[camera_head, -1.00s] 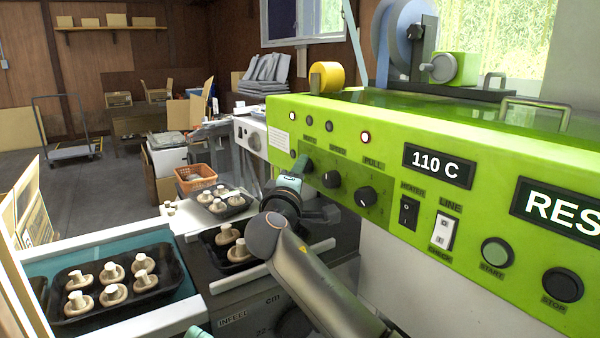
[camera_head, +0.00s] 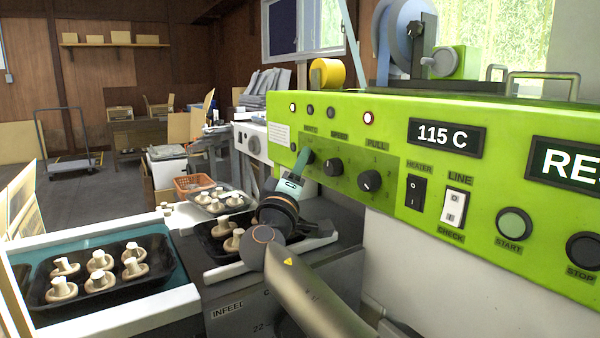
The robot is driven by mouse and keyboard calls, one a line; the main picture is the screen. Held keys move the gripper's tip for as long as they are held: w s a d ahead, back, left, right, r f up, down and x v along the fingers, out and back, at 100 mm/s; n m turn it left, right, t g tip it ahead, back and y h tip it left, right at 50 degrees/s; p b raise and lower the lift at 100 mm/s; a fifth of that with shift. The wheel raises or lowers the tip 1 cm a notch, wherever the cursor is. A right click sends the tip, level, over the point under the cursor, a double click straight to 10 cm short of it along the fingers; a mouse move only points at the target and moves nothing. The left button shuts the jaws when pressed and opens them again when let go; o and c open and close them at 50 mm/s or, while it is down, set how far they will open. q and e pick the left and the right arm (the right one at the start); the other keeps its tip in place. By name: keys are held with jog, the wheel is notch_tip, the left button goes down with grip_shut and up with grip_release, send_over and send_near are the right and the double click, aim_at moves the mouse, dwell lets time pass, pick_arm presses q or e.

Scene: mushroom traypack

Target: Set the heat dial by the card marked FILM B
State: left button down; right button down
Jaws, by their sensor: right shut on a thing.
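The heat dial is on the green machine panel (camera_head: 520,120), at the left end of the row of knobs, and is mostly hidden by my right gripper (camera_head: 304,160). The right gripper is shut on the dial, with its arm coming up from the bottom. The display (camera_head: 447,137) reads 115 C. A small white card (camera_head: 279,135) sits at the panel's left end; its print is too small to read, so I cannot tell whether it is marked FILM B. My left gripper is not in view.
The SPEED knob (camera_head: 333,167) and PULL knob (camera_head: 370,181) are just right of my gripper. The HEATER switch (camera_head: 415,192), LINE switch (camera_head: 454,208) and START button (camera_head: 513,223) are further right. A black mushroom tray (camera_head: 150,290) lies on the infeed at lower left.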

dwell(0.3)
jog(key=shift+c, duration=2.4)
grip_release()
jog(key=p+v, duration=0.2)
jog(key=v, duration=1)
jog(key=shift+s+f+p, duration=0.1)
jog(key=shift+s+p, duration=0.1)
jog(key=shift+p, duration=0.1)
